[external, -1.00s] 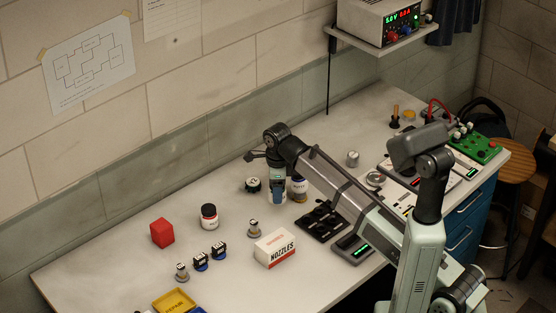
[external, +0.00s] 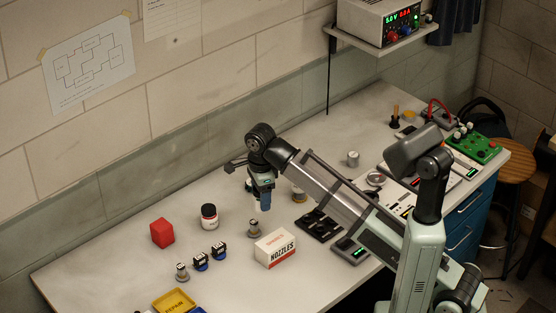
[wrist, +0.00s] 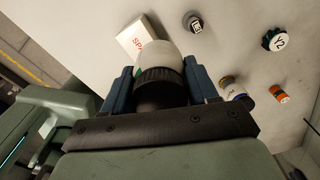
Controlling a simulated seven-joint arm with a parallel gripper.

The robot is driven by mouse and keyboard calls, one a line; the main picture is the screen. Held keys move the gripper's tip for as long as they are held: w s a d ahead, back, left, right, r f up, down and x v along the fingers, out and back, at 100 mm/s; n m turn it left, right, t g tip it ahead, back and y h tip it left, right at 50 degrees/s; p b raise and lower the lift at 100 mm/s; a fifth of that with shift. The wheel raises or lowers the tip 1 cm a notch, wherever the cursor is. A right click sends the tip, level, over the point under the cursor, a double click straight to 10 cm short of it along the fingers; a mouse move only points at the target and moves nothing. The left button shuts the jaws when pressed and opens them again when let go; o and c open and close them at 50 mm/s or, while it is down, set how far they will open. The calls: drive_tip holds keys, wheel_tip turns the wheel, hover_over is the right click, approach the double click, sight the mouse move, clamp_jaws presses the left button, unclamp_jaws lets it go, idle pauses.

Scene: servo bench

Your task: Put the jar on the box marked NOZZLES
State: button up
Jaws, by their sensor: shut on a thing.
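My gripper (external: 262,188) is shut on a pale jar with a black ribbed lid. In the wrist view the jar (wrist: 160,57) sits between the two blue fingers of my gripper (wrist: 163,80). In the external view my fingers and wrist cover most of the jar. The white box marked NOZZLES (external: 275,249) lies on the bench to the lower right of my gripper, apart from the jar. Its visible top is bare. In the wrist view a white box with red letters (wrist: 133,36) shows beyond the jar and is partly hidden by it.
A white jar with a black lid (external: 209,217) and a red block (external: 162,233) stand to the left. A small metal weight (external: 253,228) stands between my gripper and the box. A yellow tray (external: 175,301) is at the front. A dark tray (external: 320,223) lies right of the box.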

drive_tip(key=d+n, duration=0.1)
drive_tip(key=s+d+n, duration=0.1)
drive_tip(key=n, duration=0.1)
drive_tip(key=shift+s+r, duration=0.1)
drive_tip(key=shift+s, duration=0.15)
drive_tip(key=d+n, duration=0.1)
drive_tip(key=n, duration=0.9)
hover_over(275, 243)
drive_tip(key=shift+f, duration=5.25)
drive_tip(key=shift+f, duration=0.1)
drive_tip(key=o, duration=1.1)
drive_tip(key=shift+o, duration=0.2)
wheel_tip(275, 243, up, 8)
